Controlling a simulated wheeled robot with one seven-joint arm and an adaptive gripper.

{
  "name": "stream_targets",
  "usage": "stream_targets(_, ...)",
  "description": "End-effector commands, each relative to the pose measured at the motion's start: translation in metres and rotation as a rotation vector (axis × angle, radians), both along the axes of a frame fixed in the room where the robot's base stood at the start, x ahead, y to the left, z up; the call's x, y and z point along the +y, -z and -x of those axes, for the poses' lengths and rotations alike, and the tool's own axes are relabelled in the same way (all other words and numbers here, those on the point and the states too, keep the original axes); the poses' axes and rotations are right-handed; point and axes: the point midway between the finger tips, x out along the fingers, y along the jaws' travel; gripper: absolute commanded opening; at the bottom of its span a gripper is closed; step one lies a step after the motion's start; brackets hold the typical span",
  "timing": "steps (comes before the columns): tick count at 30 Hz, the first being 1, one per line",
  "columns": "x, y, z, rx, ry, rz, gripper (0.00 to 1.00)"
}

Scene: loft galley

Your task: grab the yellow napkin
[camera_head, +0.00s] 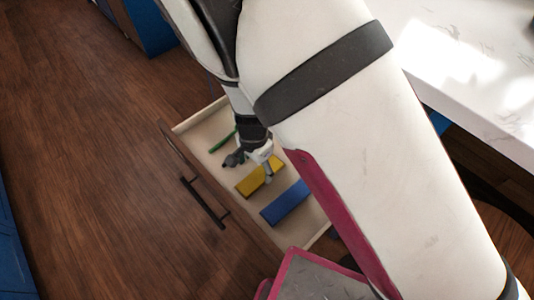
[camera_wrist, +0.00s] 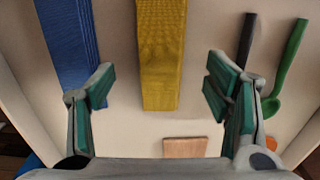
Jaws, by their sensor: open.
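The yellow napkin (camera_head: 258,178) is a folded oblong lying in an open drawer, beside a blue folded cloth (camera_head: 286,203). In the wrist view the yellow napkin (camera_wrist: 160,55) runs down from the top edge, between my gripper's two spread fingers. My gripper (camera_head: 256,160) is over the drawer, close to the napkin in the head view. In the wrist view my gripper (camera_wrist: 162,98) is open, with green pads on both fingers and nothing held. I cannot tell the exact height above the napkin.
The drawer (camera_head: 182,150) has a dark handle (camera_head: 206,204) on its front. A green utensil (camera_wrist: 288,65), a dark utensil (camera_wrist: 246,40) and a small wooden block (camera_wrist: 185,147) also lie inside. A white counter (camera_head: 470,75) is at the right. Wooden floor is clear at left.

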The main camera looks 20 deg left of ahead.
Motion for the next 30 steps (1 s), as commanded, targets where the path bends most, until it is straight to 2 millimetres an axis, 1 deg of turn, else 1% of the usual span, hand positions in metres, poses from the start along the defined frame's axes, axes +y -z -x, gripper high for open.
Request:
stream_targets(5, 0.0, 0.012, -0.002, 0.001, 0.002, 0.001, 0.72)
stream_targets(13, 0.001, 0.049, -0.005, 0.0, 0.0, 0.001, 0.72)
stream_targets(16, 0.001, 0.053, -0.005, 0.0, 0.001, 0.0, 0.72)
stream_targets(21, 0.002, 0.052, -0.005, 0.0, 0.001, -0.001, 0.72)
stream_targets(23, 0.001, 0.052, -0.005, 0.0, 0.001, -0.001, 0.58)
stream_targets(24, 0.001, 0.052, -0.005, 0.0, 0.0, -0.001, 0.49)
stream_targets(26, 0.001, 0.052, -0.005, 0.0, 0.0, -0.001, 0.35)
stream_targets(27, 0.001, 0.052, -0.005, 0.0, 0.0, -0.001, 0.26)
stream_targets(28, 0.001, 0.052, -0.005, 0.0, 0.0, -0.001, 0.22)
stream_targets(30, 0.001, 0.052, -0.005, 0.0, 0.0, -0.001, 0.22)
